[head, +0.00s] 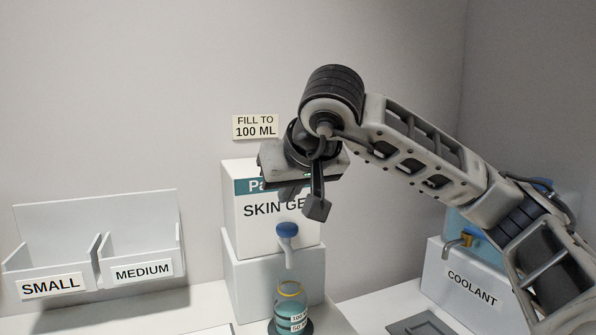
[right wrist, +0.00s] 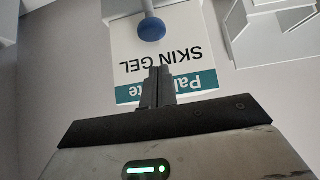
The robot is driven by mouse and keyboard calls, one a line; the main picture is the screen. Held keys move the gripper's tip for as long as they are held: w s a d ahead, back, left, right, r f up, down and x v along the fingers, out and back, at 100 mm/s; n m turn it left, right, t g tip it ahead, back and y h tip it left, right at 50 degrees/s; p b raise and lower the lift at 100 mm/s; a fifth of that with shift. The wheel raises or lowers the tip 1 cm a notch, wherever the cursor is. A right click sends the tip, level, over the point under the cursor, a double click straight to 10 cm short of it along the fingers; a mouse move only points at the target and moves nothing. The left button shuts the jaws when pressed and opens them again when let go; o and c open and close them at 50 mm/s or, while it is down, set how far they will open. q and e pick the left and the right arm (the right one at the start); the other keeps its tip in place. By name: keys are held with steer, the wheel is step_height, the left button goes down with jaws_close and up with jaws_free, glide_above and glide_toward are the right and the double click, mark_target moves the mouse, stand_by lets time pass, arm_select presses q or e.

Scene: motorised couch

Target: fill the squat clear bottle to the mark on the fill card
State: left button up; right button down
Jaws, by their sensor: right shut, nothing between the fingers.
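The squat clear bottle (head: 290,308) stands upright on a dark round base under the spout of the skin gel dispenser (head: 265,262). It holds teal liquid and carries small labels, the upper reading 100; the exact level against that mark is hard to read. The blue-topped tap (head: 287,230) is above the bottle; its blue knob shows in the right wrist view (right wrist: 152,29). The fill card (head: 256,126) on the wall reads "FILL TO 100 ML". My right gripper (head: 290,193) is shut and empty, in front of the gel box and above the tap. My left gripper is out of view.
Bins labelled SMALL (head: 50,286) and MEDIUM (head: 142,271) stand at the left. A coolant dispenser (head: 455,285) with its own tap stands at the right, partly behind my right arm. A grey tray (head: 420,325) lies at the front right.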

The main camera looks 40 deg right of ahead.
mark_target(289, 230)
step_height(289, 230, down, 4)
steer(key=shift+s+r, duration=0.1)
steer(key=shift+r, duration=0.05)
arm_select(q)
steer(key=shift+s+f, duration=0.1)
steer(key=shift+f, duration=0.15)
arm_select(e)
steer(key=shift+f+b, duration=0.7)
steer(key=shift+f, duration=0.1)
steer(key=shift+f+b, duration=0.35)
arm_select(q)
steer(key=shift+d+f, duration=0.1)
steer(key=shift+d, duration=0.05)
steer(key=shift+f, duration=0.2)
arm_select(e)
steer(key=shift+s+f, duration=0.1)
